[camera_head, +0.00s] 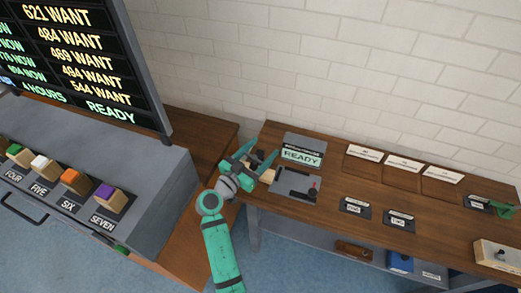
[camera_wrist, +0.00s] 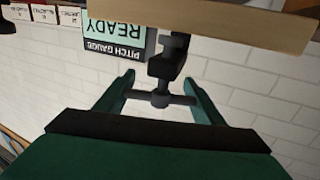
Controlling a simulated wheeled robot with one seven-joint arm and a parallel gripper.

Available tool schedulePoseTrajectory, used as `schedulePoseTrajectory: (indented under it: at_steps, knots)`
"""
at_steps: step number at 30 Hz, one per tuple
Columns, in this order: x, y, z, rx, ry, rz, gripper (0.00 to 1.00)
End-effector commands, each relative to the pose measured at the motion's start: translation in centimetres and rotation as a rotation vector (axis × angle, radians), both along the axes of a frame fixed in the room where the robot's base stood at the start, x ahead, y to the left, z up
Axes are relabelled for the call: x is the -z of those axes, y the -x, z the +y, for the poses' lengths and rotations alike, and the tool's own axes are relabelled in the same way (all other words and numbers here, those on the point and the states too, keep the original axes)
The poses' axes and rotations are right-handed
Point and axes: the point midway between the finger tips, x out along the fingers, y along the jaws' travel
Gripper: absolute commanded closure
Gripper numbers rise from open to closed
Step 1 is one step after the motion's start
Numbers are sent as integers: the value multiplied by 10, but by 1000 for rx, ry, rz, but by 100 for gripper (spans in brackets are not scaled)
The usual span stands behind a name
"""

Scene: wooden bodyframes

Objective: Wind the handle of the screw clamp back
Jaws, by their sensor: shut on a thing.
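The screw clamp (camera_wrist: 170,62) is dark metal and shows in the wrist view, set against the edge of a pale wooden piece (camera_wrist: 215,22). Its crossbar handle (camera_wrist: 160,98) spans the gap between the two green fingers of my gripper (camera_wrist: 160,92), and the gripper is shut on it. In the head view my gripper (camera_head: 254,166) is at the left end of the brown workbench, beside the pale wooden piece (camera_head: 266,158). The clamp is mostly hidden there by the fingers.
A pitch gauge display (camera_head: 302,154) reading READY stands right behind the gripper. A grey fixture (camera_head: 294,184) with a red part lies just right. Label plates (camera_head: 402,163) and a green tool (camera_head: 490,206) are farther right. A grey cabinet (camera_head: 140,185) with coloured blocks stands left.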

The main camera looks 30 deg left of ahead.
Motion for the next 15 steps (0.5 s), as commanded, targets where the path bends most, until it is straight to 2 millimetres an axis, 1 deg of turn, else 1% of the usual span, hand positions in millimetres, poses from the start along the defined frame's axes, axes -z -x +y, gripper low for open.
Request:
schedulePoseTrajectory:
  at_steps: [14,15]
  knots:
    - [0,0,0,12,0,0,60]
    - [0,0,0,12,0,0,31]
